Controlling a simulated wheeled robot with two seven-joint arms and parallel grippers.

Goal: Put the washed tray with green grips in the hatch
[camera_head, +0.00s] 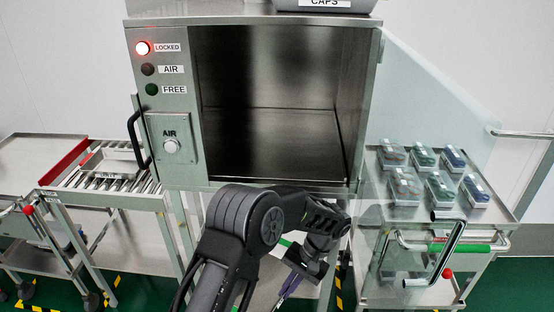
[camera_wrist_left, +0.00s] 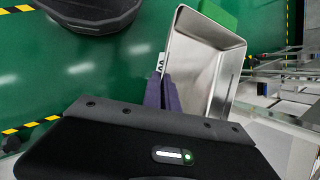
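The hatch is a steel cabinet whose chamber (camera_head: 270,90) stands open and looks empty. Its glass door (camera_head: 425,110) is swung out to the right. In the left wrist view a bare metal tray (camera_wrist_left: 205,65) with a green grip (camera_wrist_left: 219,13) at its far end is above the green floor. A small white label (camera_wrist_left: 161,62) is beside its edge. My left gripper (camera_head: 290,284) points down below the hatch opening. Its purple fingers (camera_wrist_left: 163,93) are close together at the tray's edge and appear shut on it; the arm hides much of the tray in the head view. My right gripper is out of view.
A red lamp (camera_head: 143,48) beside "LOCKED" is lit. A roller conveyor (camera_head: 90,182) stands on the left. A steel cart (camera_head: 385,218) with several lidded boxes stands on the right, behind the glass. A door handle (camera_head: 452,247) juts out there. The hatch's front sill lies just above my arm.

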